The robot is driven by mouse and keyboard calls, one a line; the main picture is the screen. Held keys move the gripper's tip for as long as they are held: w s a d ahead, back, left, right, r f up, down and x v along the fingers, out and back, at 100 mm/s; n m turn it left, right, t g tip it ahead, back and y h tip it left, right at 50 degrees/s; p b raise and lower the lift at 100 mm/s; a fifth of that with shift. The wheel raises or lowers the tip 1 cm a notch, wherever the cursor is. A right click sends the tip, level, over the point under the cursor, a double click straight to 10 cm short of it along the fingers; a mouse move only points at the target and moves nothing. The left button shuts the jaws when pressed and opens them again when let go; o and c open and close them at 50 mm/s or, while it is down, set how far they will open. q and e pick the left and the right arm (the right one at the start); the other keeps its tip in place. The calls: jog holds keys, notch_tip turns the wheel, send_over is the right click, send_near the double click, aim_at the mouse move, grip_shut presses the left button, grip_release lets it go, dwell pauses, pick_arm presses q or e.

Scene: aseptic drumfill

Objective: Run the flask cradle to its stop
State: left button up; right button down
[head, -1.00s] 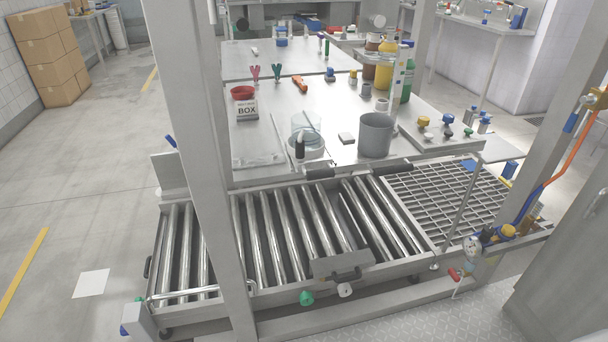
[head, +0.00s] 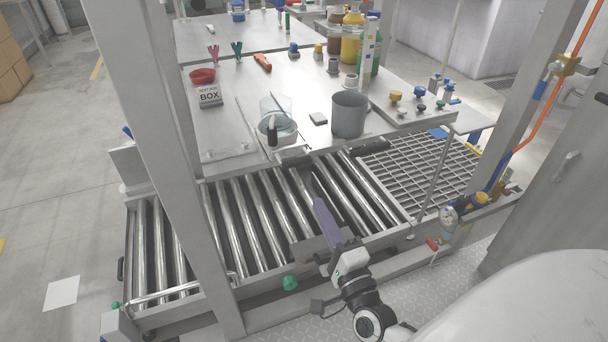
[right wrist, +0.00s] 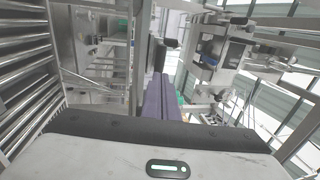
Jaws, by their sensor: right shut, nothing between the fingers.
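A clear round flask (head: 275,107) sits in a white cradle (head: 281,134) near the front edge of the steel table. A short black-topped upright part (head: 271,131) stands at the cradle's front. My right gripper (head: 318,202) reaches in from below over the roller conveyor, its purple fingers closed together and empty. It is in front of the table edge, apart from the cradle. The fingers also show in the right wrist view (right wrist: 159,88), with a black bar-like part beyond them. I cannot make out the cradle's stop. My left gripper is not in view.
Two black handles (head: 293,159) (head: 370,148) sit along the table's front edge. A grey pot (head: 349,115) stands right of the flask. The roller conveyor (head: 250,222) lies below, and a steel post (head: 170,130) rises at left.

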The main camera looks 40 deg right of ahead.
aim_at(298, 165)
jog(key=p+x, duration=0.1)
jog(key=x, duration=0.9)
jog(key=shift+w, duration=0.3)
